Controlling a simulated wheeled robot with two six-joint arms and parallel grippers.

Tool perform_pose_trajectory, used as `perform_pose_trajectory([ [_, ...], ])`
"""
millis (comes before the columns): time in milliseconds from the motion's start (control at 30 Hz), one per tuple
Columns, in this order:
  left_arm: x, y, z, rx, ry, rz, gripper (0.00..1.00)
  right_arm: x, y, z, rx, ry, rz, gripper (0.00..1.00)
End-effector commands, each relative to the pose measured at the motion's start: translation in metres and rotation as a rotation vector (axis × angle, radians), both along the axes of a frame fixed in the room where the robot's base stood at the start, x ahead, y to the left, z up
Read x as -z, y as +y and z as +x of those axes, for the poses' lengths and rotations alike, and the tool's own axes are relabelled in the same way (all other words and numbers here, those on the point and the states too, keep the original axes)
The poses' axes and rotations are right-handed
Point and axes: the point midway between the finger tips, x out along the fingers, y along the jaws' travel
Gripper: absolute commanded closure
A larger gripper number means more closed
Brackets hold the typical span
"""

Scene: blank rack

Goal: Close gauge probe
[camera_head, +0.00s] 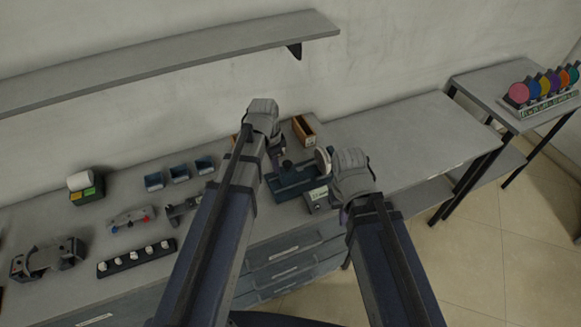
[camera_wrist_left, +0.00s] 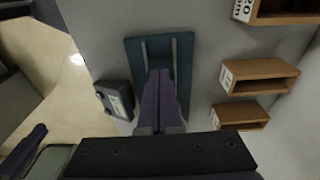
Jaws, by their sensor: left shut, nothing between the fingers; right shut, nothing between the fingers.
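A dark teal gauge stand (camera_head: 296,180) is on the bench between my two grippers. In the left wrist view its teal base (camera_wrist_left: 133,58) shows two pale parallel rails. A small grey box with a light label (camera_head: 318,198) sits beside it, and it also shows in the left wrist view (camera_wrist_left: 115,98). My left gripper (camera_head: 275,148) is above the stand's back left; its fingers (camera_wrist_left: 160,88) are together and empty, over the base. They hide part of it. My right gripper (camera_head: 336,184) is at the stand's right, shut; its fingertips are mostly hidden. I cannot make out the probe clearly.
Wooden bins (camera_head: 304,131) stand behind the stand; labelled ones show in the left wrist view (camera_wrist_left: 262,76). Blue bins (camera_head: 179,173), a black strip with white knobs (camera_head: 137,258) and other devices lie left. The bench (camera_head: 425,138) is clear on the right. A shelf (camera_head: 170,60) hangs above.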

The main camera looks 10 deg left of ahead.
Motion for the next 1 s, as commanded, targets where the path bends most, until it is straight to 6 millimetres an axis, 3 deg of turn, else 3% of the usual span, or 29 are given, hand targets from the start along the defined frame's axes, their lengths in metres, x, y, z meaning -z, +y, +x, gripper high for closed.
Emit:
perform_pose_trajectory([
  [1000, 0.000, -0.016, 0.011, 0.000, -0.001, -0.001, 1.00, 0.000, 0.000, 0.000, 0.000, 0.000, 0.000, 1.00],
])
